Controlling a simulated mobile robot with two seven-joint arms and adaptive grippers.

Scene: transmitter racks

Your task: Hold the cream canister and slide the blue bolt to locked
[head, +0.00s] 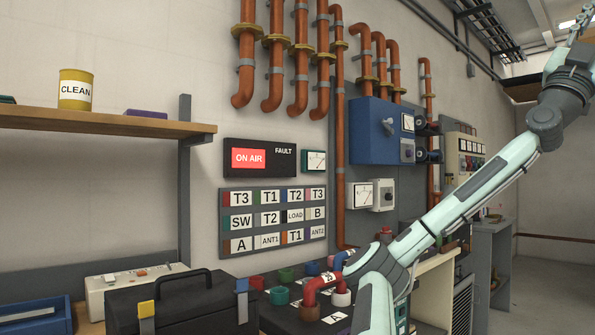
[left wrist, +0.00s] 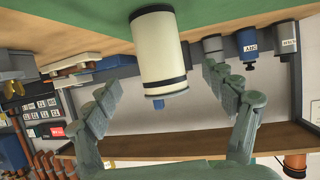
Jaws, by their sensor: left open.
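A cream canister (left wrist: 158,50) with dark bands shows in the left wrist view, its base end by a green surface (left wrist: 70,20). A small blue piece (left wrist: 158,103) sticks out of its near end; I cannot tell whether this is the blue bolt. My left gripper (left wrist: 162,80) is open, with one finger on each side of the canister and visible gaps to both. The canister is not in the head view.
In the left wrist view, a blue labelled bottle (left wrist: 247,43) and a grey one (left wrist: 213,47) stand beside the canister.

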